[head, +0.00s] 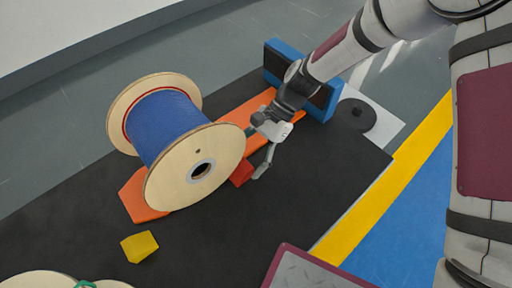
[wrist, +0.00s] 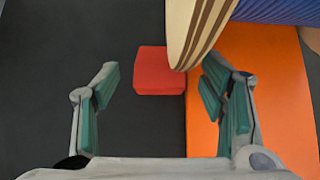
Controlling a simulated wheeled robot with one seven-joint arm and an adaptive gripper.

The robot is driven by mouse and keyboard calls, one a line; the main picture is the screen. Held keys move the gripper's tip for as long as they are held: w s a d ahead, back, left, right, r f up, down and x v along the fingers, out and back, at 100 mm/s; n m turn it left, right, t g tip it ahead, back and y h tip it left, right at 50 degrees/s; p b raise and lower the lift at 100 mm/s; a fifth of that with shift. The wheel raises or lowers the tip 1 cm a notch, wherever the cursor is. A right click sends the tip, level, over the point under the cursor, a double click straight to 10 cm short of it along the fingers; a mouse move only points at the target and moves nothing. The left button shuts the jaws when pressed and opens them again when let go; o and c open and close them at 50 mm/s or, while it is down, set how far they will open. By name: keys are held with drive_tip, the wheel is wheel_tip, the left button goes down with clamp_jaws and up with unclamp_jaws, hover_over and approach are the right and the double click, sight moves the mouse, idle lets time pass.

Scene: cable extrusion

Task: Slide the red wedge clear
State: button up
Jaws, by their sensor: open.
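The red wedge (head: 241,173) lies on the black mat beside the wooden flange of a large cable spool (head: 190,172). In the wrist view the red wedge (wrist: 158,72) sits ahead of my gripper, at the edge of the orange board (wrist: 240,75), and the flange (wrist: 196,30) overlaps its right end. Whether wedge and flange touch is not clear. My gripper (head: 261,157) is open and empty, close to the wedge. In the wrist view my gripper's fingers (wrist: 157,88) stand apart, the left over the mat and the right over the orange board near the flange.
The spool, wound with blue cable (head: 168,122), rests on the orange board. A yellow wedge (head: 139,246) lies loose on the mat at the lower left. A blue block with a dark face (head: 277,66) stands behind my arm, beside a dark disc (head: 355,115). The mat's right side is clear.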

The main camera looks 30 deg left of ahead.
drive_tip(key=shift+s+a+f, duration=0.1)
drive_tip(key=shift+s+f, duration=0.2)
drive_tip(key=shift+f, duration=0.05)
drive_tip(key=c, duration=1.2)
drive_tip(key=shift+c, duration=0.2)
